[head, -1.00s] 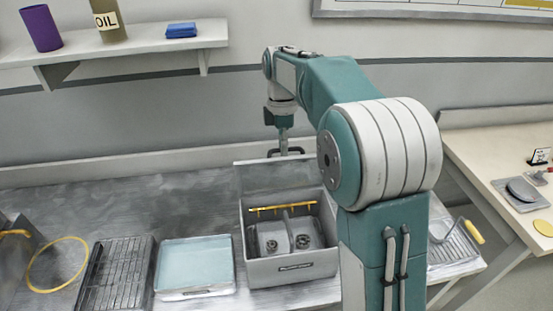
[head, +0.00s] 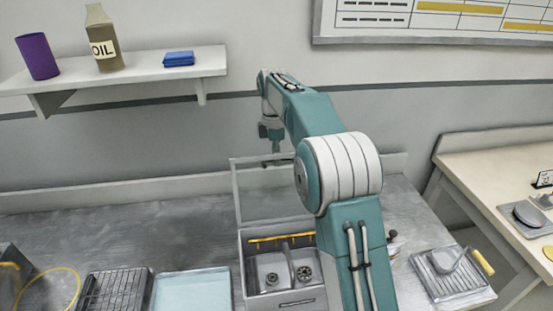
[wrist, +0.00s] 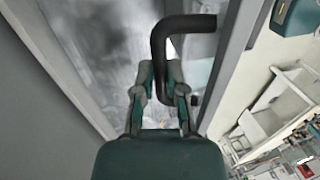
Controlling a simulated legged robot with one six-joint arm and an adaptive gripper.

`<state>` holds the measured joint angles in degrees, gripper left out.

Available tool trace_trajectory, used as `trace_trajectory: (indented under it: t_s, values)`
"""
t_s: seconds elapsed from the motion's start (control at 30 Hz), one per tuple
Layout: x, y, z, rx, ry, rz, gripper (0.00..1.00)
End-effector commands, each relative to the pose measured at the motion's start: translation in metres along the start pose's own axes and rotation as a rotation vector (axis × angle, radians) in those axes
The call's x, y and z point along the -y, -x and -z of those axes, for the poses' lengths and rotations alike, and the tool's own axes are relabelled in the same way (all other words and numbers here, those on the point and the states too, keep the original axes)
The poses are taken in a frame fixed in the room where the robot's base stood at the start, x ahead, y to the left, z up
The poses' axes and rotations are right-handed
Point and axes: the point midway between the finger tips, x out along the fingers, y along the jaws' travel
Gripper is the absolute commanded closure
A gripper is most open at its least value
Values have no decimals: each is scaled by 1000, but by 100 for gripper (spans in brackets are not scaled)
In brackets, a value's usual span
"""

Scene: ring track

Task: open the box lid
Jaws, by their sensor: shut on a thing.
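The grey box (head: 262,304) stands on the bench and is open at the top. Its lid (head: 262,206) stands steeply raised at the back edge. My gripper (head: 277,158) is at the lid's top edge, partly hidden by my arm. In the wrist view my gripper (wrist: 160,85) has its two fingers closed around the black bent lid handle (wrist: 158,52). Inside the box are a yellow bar (head: 280,238) and two round metal parts, in divided compartments. My arm covers the box's right side.
A pale blue tray (head: 192,290) and a wire rack (head: 115,292) lie left of the box. A rack with a yellow-handled tool (head: 455,270) is at right. Bare bench lies behind the tray.

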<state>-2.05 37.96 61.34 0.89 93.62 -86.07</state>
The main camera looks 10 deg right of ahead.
Motion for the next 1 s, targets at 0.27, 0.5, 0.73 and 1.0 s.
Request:
trace_trajectory:
  t_s: [0.27,0.5,0.73,1.0]
  values:
    - [-8,0,-2,0,-2,-24,100]
    - [-8,0,-2,0,-2,-24,49]
    - [-6,1,-1,0,-2,-22,49]
    - [-6,11,0,0,-1,-23,49]
